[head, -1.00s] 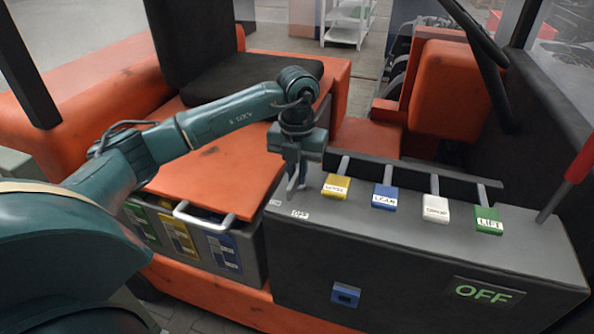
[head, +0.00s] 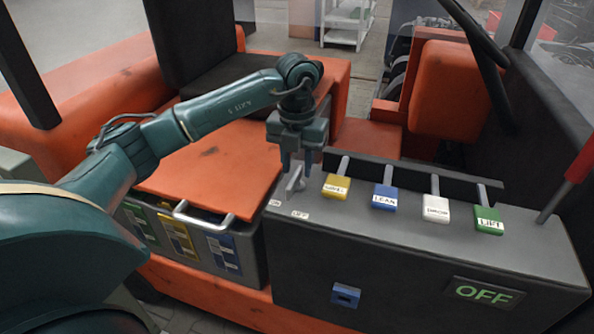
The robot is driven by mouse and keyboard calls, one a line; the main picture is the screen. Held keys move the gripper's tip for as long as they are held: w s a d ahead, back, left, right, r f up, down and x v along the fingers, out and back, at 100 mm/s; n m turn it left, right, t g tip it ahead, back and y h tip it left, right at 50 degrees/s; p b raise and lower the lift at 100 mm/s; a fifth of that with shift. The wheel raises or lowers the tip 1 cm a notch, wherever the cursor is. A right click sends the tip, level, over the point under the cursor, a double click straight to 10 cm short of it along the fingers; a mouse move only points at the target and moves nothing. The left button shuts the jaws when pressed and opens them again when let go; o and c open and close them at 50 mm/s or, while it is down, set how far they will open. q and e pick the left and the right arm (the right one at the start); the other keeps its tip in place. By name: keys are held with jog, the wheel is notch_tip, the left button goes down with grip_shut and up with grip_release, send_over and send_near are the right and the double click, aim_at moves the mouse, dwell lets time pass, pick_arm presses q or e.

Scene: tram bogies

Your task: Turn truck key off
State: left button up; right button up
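The truck key (head: 295,182), a small grey upright piece, stands at the left end of the dark grey console (head: 400,255). Small white labels lie in front of it; the nearer one (head: 300,214) appears to read OFF. A display (head: 484,291) on the console front reads OFF in green. My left gripper (head: 298,165) is just above and behind the key, pointing down, with its fingers apart and nothing seen between them. Its fingertips look clear of the key, though the exact gap is hard to judge. My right gripper is not in view.
A black seat (head: 250,75) and orange cover (head: 215,160) lie left. A red-handled lever (head: 580,165) stands far right.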

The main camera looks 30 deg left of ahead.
aim_at(297, 171)
pick_arm(q)
notch_tip(297, 171, up, 11)
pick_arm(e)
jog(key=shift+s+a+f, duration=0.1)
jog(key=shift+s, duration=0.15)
pick_arm(q)
jog(key=shift+f, duration=0.15)
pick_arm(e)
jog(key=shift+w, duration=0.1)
